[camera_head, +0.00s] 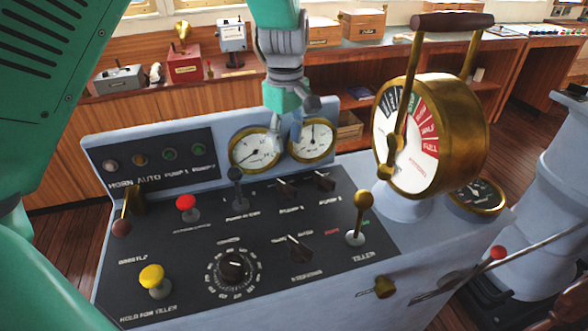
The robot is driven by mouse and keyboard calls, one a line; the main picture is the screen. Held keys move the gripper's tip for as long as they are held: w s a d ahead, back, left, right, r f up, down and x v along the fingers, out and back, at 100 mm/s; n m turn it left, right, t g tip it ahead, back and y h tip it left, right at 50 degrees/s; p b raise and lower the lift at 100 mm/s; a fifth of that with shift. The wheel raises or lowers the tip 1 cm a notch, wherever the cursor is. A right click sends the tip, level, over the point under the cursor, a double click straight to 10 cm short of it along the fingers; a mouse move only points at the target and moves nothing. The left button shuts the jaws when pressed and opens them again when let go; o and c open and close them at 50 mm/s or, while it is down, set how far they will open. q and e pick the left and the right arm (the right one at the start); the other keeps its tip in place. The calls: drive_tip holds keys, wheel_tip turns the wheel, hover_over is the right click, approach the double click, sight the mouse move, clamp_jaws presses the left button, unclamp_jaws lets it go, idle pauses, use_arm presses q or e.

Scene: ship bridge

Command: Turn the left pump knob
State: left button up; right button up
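The left pump knob (287,189) is a small dark rotary knob on the black control panel. The right pump knob (324,181) is a similar dark knob beside it. My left gripper (299,124) hangs from the top centre, above and behind the pump knobs in the picture, in front of the two gauges. It appears apart from both knobs. Its fingers are small and partly hidden by its own links, so I cannot tell whether they are open or shut. Nothing held shows. My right gripper is not in view.
Near the knobs stand a dark lever (236,188), a red-topped lever (187,206), a yellow knob (152,277), a large dial (233,270) and the brass tiller lever (362,212). The brass telegraph (462,130) rises at right. Two round gauges (252,150) stand behind the panel.

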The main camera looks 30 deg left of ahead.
use_arm(q)
drive_tip(key=a+f, duration=0.1)
drive_tip(key=a, duration=0.2)
hover_over(288, 185)
drive_tip(key=f, duration=0.4)
drive_tip(key=shift+s+d+f, duration=0.15)
drive_tip(key=shift+d+f, duration=0.2)
drive_tip(key=f, duration=0.2)
drive_tip(key=d+f, duration=0.1)
drive_tip(key=f, duration=0.1)
drive_tip(key=shift+w+d+f, duration=0.2)
drive_tip(key=shift+f, duration=0.05)
drive_tip(key=a+f, duration=0.3)
drive_tip(key=shift+s+a, duration=0.2)
drive_tip(key=shift+a, duration=0.15)
drive_tip(key=shift+d, duration=0.5)
drive_tip(key=shift+w+d, duration=0.2)
drive_tip(key=shift+d, duration=0.2)
drive_tip(key=shift+c, duration=1.3)
drive_tip(key=shift+d+r, duration=0.1)
drive_tip(key=shift+d, duration=0.15)
clamp_jaws()
drive_tip(key=shift+d+r, duration=0.1)
drive_tip(key=shift+a, duration=0.55)
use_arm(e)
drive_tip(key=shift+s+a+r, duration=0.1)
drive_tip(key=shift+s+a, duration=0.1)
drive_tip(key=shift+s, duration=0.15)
